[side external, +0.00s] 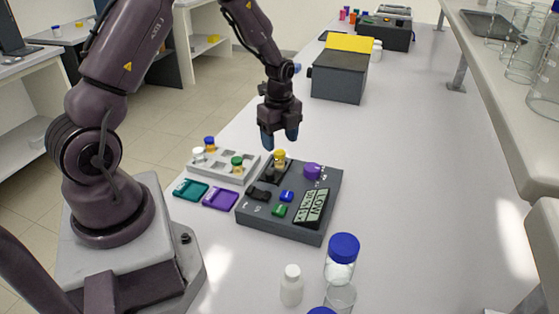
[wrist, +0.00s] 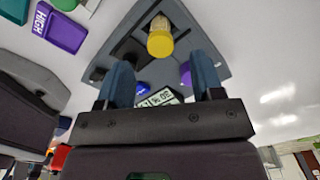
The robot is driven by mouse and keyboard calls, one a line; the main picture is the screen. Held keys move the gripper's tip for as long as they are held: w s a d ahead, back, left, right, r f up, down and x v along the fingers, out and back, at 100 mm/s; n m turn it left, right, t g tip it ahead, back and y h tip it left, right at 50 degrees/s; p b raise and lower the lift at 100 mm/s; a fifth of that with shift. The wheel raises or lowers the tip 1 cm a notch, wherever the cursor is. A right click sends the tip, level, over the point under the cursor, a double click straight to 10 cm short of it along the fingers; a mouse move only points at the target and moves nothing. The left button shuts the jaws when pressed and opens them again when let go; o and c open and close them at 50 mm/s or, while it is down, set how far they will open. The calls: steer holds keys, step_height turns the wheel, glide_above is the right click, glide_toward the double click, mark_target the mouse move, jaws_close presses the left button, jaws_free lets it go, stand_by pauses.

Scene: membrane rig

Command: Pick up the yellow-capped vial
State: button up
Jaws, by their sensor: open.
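The yellow-capped vial (side external: 280,159) stands upright in the dark slot at the back left of the grey rig (side external: 290,228). It also shows in the wrist view (wrist: 160,37), just beyond the fingertips, with its yellow cap toward the camera. My gripper (side external: 280,140) hangs above the vial with its blue fingers pointing down, apart from it. In the wrist view the two blue fingers (wrist: 162,75) are spread wide with nothing between them. The rig carries a purple knob (side external: 312,171), a blue button, a green button and a display reading LOW.
A white bottle (side external: 291,285) and a blue-capped jar (side external: 341,258) stand in front.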

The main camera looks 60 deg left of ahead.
mark_target(279, 152)
step_height(279, 152, down, 5)
steer(key=shift+a+f, duration=0.15)
steer(key=c, duration=1)
